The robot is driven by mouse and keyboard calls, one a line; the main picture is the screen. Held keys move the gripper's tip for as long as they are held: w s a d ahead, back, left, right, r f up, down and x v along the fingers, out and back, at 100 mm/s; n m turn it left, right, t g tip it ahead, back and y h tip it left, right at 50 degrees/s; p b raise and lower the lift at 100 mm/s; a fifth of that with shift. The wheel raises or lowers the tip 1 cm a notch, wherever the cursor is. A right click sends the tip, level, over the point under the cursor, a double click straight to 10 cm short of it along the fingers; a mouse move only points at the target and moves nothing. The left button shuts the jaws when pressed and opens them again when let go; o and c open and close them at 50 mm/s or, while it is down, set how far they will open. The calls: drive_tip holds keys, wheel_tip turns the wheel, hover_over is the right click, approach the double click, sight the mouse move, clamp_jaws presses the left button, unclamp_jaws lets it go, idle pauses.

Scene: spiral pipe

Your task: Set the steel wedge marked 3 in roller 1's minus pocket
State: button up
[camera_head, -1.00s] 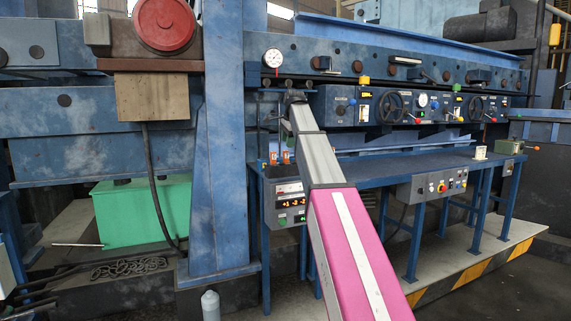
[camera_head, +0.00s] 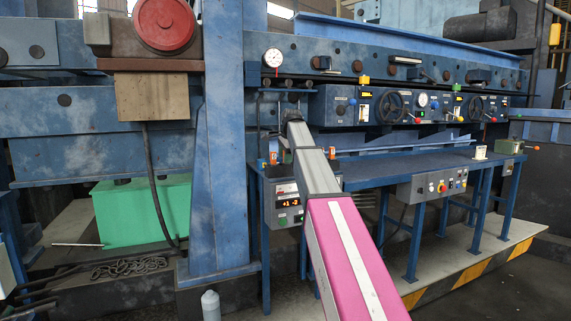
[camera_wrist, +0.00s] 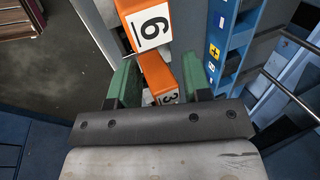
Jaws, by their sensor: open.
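In the wrist view, my gripper (camera_wrist: 160,82) has its green fingers apart. An orange block with a white label reading 3 (camera_wrist: 168,97), the wedge, sits between the fingers near the palm, partly hidden by it. I cannot tell whether the fingers touch it. A larger orange block (camera_wrist: 152,27), its label reading like a sideways 6, is just beyond the fingertips. A blue upright (camera_wrist: 230,45) with a yellow tag (camera_wrist: 213,52) is right of the fingers. In the head view, my arm covers most of the gripper, at the rack end of the bench. Roller 1's minus pocket cannot be made out.
A blue bench (camera_head: 400,170) runs right, its top mostly clear. A control box with a lit display (camera_head: 290,203) hangs at its left end. A dial gauge (camera_head: 273,58) and handwheels (camera_head: 390,107) sit above. A thick blue column (camera_head: 220,140) stands left.

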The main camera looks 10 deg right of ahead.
drive_tip(key=c, duration=0.6)
drive_tip(key=shift+r, duration=0.1)
drive_tip(key=shift+w+r, duration=0.1)
drive_tip(key=shift+r, duration=0.55)
drive_tip(key=shift+c, duration=0.8)
drive_tip(key=shift+w+r, duration=0.1)
drive_tip(key=shift+r, duration=2.2)
clamp_jaws()
drive_tip(key=shift+r, duration=0.25)
